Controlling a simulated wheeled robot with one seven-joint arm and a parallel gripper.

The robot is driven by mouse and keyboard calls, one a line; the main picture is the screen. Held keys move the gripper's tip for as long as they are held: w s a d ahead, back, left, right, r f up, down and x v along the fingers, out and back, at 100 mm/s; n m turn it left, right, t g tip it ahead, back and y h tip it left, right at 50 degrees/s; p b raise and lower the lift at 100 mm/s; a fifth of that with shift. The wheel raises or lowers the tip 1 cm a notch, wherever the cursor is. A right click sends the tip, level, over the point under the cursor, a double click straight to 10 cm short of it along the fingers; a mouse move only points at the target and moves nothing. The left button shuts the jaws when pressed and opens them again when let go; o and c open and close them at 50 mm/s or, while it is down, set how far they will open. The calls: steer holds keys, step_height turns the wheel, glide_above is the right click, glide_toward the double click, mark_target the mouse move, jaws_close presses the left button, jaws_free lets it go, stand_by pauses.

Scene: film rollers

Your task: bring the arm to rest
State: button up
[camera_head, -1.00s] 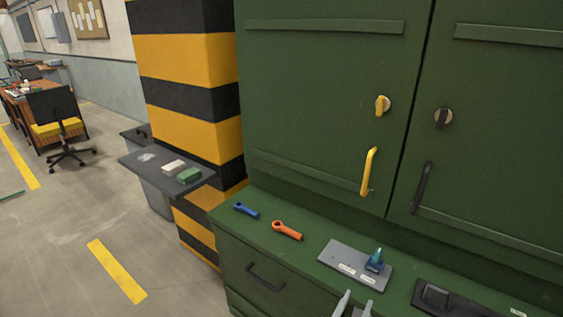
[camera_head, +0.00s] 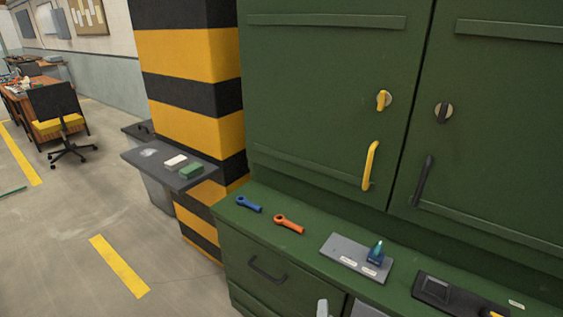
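Most of my gripper and my arm is below the picture. The gap between its fingers cannot be made out. No thing is seen held in the part that shows.
On the counter lie a blue wrench (camera_head: 248,204), an orange wrench (camera_head: 289,224), a grey plate (camera_head: 338,246) with a teal piece (camera_head: 376,252) and a black device (camera_head: 447,291). Green cabinet doors (camera_head: 330,100) rise behind. A striped pillar (camera_head: 190,60) and a grey shelf (camera_head: 150,163) stand left.

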steer(key=s+d+r+m, duration=0.3)
steer(key=s+m, duration=0.4)
steer(key=s, duration=0.5)
steer(key=s+d+r+m+y, duration=0.1)
steer(key=s+d+r+m, duration=0.2)
steer(key=s, duration=1)
steer(key=s+d+r+m+y, duration=0.1)
steer(key=s+d+r+m, duration=0.2)
steer(key=s+r+m, duration=0.3)
steer(key=s+m, duration=0.4)
steer(key=s, duration=0.2)
steer(key=shift+s+d+r+m, duration=0.2)
steer(key=shift+s+r+m, duration=0.1)
steer(key=shift+m, duration=0.1)
